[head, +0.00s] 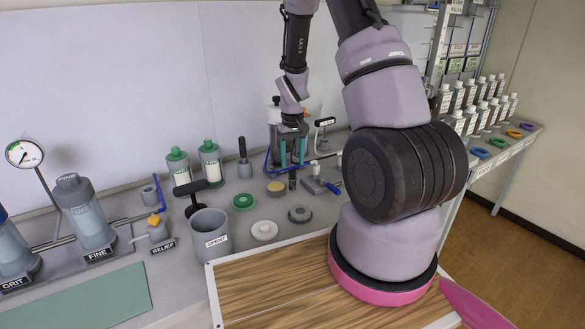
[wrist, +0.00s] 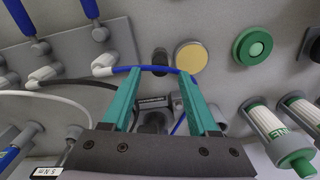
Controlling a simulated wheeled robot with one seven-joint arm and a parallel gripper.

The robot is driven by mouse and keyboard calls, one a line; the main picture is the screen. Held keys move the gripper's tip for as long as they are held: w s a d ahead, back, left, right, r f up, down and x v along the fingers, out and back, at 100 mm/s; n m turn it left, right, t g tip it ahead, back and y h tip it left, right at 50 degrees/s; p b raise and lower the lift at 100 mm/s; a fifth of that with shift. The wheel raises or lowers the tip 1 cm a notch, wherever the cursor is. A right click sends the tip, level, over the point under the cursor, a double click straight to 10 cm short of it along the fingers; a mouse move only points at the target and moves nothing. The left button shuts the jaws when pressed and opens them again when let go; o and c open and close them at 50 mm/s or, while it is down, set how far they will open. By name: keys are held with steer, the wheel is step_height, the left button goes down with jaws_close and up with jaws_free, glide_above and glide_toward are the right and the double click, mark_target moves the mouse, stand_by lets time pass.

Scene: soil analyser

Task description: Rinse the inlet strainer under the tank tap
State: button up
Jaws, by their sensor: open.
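My gripper (head: 292,152) is open, with teal fingers pointing down over the back of the bench. A short dark upright cylinder (head: 292,180) stands just below it. In the wrist view the fingertips (wrist: 155,74) are apart, with a blue hose (wrist: 140,69) crossing near them and the dark cylinder (wrist: 160,57) just beyond. I cannot tell whether the fingers touch either. No part is clearly marked as the inlet strainer. A blue-handled valve (head: 323,186) sits right of the gripper; similar valves (wrist: 55,72) show at left in the wrist view. I cannot tell which is the tank tap.
A yellow disc (head: 276,188), green ring (head: 243,202), white disc (head: 264,230) and grey disc (head: 299,214) lie nearby.

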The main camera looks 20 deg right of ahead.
steer(key=s+a+r+m+t+y, duration=0.15)
steer(key=s+r, duration=0.25)
steer(key=r, duration=0.9)
steer(key=s+a+r+t, duration=0.1)
steer(key=s+r+t, duration=0.15)
steer(key=r, duration=1.05)
steer(key=s+a+r+m+t, duration=0.1)
steer(key=s+r, duration=0.4)
steer(key=s, duration=0.2)
steer(key=s+a+r+m+t, duration=0.1)
steer(key=s+a+r+t, duration=0.1)
steer(key=s+r, duration=0.3)
steer(key=s, duration=0.3)
steer(key=shift+s+a+r, duration=0.2)
steer(key=shift+s+r, duration=0.1)
steer(key=shift+y, duration=0.25)
